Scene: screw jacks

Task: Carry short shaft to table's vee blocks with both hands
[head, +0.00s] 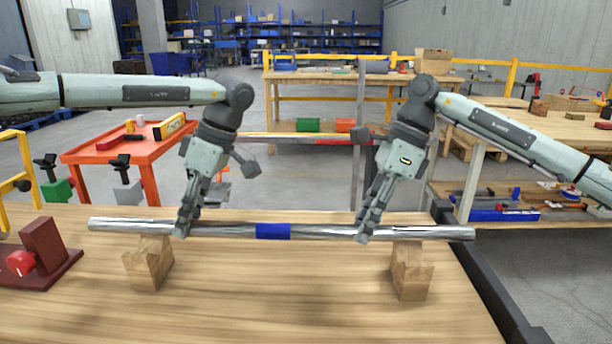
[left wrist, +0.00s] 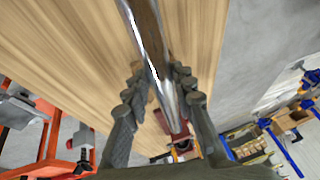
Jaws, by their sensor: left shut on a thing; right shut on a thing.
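The short shaft (head: 325,232), a shiny metal bar with a blue band (head: 273,231) near its middle, lies level across the table in the head view. My left gripper (head: 184,226) is shut on it left of the band; my right gripper (head: 366,231) is shut on it right of the band. The left wooden vee block (head: 147,266) and the right vee block (head: 411,275) stand below the shaft near its ends. Whether the shaft touches them or hangs just above cannot be told. In the left wrist view the shaft (left wrist: 148,40) runs between my left fingers (left wrist: 153,92).
The wooden table (head: 270,300) is clear in front of the shaft. A dark red stand with a red knob (head: 42,252) is at its left edge. Behind are an orange cart (head: 130,150) and a workbench, with a red-banded bar (head: 335,141) behind my arms.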

